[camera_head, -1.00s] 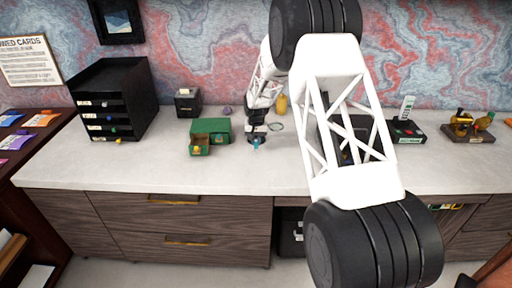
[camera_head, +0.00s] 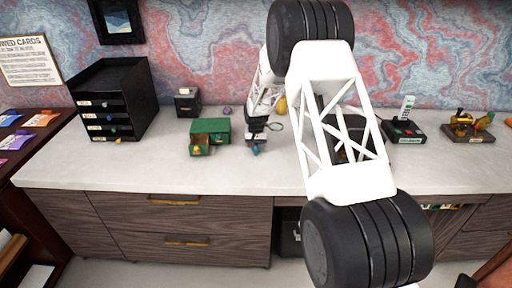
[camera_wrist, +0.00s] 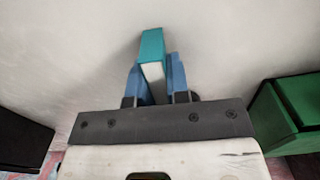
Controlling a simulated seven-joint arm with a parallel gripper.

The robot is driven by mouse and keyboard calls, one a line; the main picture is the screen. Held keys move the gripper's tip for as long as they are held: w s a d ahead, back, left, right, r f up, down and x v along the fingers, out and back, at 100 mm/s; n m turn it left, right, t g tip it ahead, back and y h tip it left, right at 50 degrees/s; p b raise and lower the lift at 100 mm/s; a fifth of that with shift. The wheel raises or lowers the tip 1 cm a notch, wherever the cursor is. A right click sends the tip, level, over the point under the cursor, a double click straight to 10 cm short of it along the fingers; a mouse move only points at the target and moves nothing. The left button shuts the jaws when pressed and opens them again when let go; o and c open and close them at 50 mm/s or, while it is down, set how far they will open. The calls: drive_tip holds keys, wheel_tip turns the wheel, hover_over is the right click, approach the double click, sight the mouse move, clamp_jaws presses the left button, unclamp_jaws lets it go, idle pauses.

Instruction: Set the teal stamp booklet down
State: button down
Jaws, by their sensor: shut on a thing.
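The teal stamp booklet (camera_wrist: 152,45) is upright between the two blue fingers of my gripper (camera_wrist: 156,80) in the wrist view, with its teal cover and a pale page edge showing. My gripper is shut on it. In the head view my gripper (camera_head: 256,150) is low over the pale desk top (camera_head: 235,178), just right of the green drawer box. The booklet is too small there to make out clearly. I cannot tell whether its lower edge touches the desk.
The green box (camera_head: 212,133) has an open drawer at its front left; it also shows close at the right in the wrist view (camera_wrist: 295,110). A black drawer tower (camera_head: 115,100) stands farther left. A card terminal (camera_head: 403,132) is right of my arm. The desk front is clear.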

drive_tip(key=c, duration=1.1)
unclamp_jaws()
drive_tip(key=shift+r, duration=0.15)
wheel_tip(320, 180, up, 12)
idle(0.3)
